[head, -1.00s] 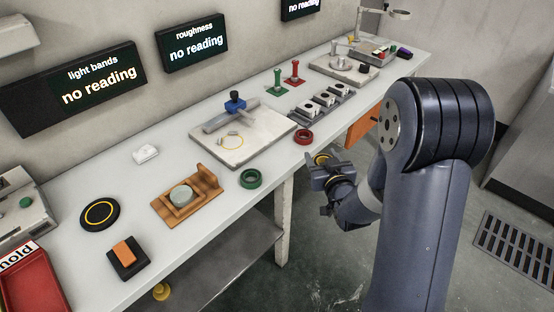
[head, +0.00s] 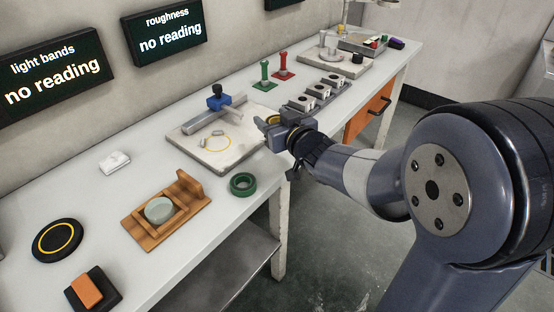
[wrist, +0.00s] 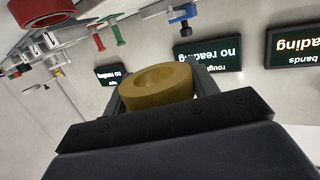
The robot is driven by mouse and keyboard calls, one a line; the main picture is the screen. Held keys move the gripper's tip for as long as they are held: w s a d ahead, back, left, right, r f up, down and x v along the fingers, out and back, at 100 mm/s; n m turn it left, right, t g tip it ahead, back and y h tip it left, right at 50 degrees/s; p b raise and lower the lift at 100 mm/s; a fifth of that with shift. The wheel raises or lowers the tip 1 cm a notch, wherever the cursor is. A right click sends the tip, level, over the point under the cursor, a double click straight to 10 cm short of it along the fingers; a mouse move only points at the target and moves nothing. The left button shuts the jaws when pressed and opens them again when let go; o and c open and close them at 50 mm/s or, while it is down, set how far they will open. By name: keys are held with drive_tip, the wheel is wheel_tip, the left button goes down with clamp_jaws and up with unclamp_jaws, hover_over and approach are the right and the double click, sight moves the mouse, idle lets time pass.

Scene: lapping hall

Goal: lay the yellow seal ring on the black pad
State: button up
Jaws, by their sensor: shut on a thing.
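The yellow seal ring (wrist: 150,92) is between the jaws of my gripper (wrist: 158,84) in the wrist view. In the head view, my gripper (head: 273,128) is near the table's front edge, right of the stone plate, with a bit of the yellow ring showing. The black pad (head: 41,250) is a round disc with a yellow circle marked on it. It lies bare on the table at the far left of the head view, well apart from my gripper.
A green ring (head: 243,184) and a wooden holder (head: 140,229) with a pale disc stand between my gripper and the pad. An orange block (head: 87,290) sits on a black base near the pad. A red ring (wrist: 40,12) shows in the wrist view.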

wheel_tip(320, 180, down, 10)
drive_tip(key=b, duration=0.3)
drive_tip(key=shift+r, duration=0.15)
drive_tip(key=shift+b, duration=0.3)
drive_tip(key=shift+f, duration=0.25)
drive_tip(key=o, duration=1)
drive_tip(key=shift+r, duration=0.1)
